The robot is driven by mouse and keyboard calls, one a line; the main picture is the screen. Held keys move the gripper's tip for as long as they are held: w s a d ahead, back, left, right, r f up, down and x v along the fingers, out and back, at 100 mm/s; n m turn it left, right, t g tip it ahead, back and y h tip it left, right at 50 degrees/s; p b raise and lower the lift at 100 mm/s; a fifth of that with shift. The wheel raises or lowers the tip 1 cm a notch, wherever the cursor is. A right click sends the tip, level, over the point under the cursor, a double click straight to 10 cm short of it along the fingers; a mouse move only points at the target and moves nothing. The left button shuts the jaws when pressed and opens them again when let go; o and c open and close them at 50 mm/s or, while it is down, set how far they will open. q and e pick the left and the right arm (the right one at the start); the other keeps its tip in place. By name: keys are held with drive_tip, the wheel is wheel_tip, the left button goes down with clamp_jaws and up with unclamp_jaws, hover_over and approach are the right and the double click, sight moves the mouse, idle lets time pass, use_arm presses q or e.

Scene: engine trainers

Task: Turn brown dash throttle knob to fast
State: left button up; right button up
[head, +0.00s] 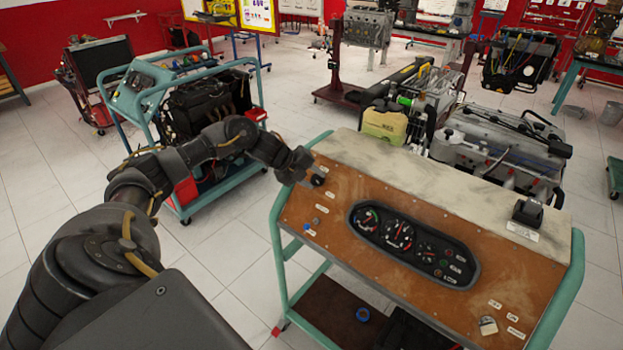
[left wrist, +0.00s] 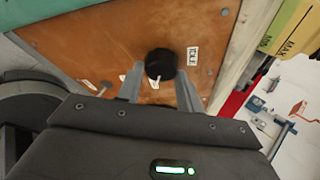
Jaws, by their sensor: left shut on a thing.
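The brown dash panel (head: 335,215) slopes on top of a teal-framed engine trainer. The throttle knob (left wrist: 160,64) is black and round, on the brown panel in the left wrist view. It also shows as a dark knob (head: 318,181) at the panel's upper left in the head view. My left gripper (left wrist: 158,75) is shut on the knob, with one finger on each side of it. A white label reading IDLE, seen turned, sits just right of the knob in the left wrist view. My right gripper is not in view.
A gauge cluster (head: 415,245) sits in the middle of the panel. A black box (head: 528,212) stands at its right. An engine with a yellow tank (head: 384,126) is behind the panel. Another teal trainer cart (head: 185,110) stands at the back left. Tiled floor is free between them.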

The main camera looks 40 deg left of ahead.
use_arm(q)
drive_tip(key=shift+m, duration=0.6)
drive_tip(key=o, duration=1)
drive_tip(key=shift+r, duration=0.1)
drive_tip(key=b+v, duration=0.2)
drive_tip(key=v, duration=0.8)
drive_tip(key=shift+r+b, duration=0.35)
drive_tip(key=shift+s, duration=0.1)
